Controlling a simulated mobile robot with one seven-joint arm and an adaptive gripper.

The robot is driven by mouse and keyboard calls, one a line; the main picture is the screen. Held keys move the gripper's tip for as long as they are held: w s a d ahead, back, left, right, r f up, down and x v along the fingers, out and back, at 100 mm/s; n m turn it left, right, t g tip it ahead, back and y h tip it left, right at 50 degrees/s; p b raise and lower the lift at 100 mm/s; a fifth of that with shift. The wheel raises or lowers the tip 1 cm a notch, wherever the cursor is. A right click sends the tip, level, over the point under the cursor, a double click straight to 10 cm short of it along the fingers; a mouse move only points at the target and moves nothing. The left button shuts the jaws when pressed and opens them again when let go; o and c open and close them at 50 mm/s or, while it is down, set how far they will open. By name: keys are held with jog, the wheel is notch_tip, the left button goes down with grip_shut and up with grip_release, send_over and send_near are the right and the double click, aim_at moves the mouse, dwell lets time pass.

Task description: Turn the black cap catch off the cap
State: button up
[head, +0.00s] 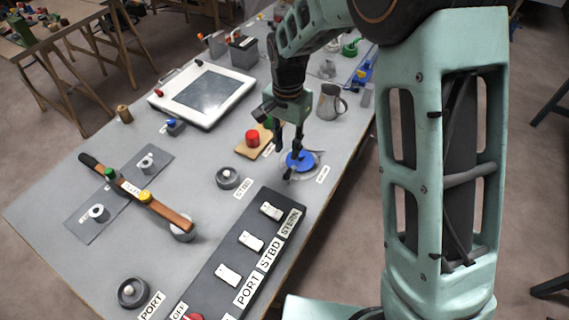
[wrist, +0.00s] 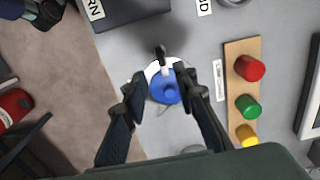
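The blue round cap (wrist: 167,88) sits on a pale round base on the bench, and it also shows in the head view (head: 301,161). A small black catch (wrist: 161,52) shows at the cap's upper edge in the wrist view, beside a white piece. My gripper (wrist: 160,75) is open and empty, pointing down over the cap, with one finger on each side of it. In the head view my gripper (head: 293,152) hides part of the cap. I cannot tell whether the fingers touch anything.
A wooden board (wrist: 238,70) with red, green and yellow knobs stands right of the cap in the wrist view. A dark switch panel (head: 235,262) and a metal jug (head: 328,102) are near. The bench edge is close, with floor beyond.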

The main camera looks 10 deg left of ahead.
aim_at(287, 172)
notch_tip(287, 172, down, 10)
jog(key=shift+w+f+p, duration=0.1)
jog(key=shift+p, duration=0.35)
grip_shut()
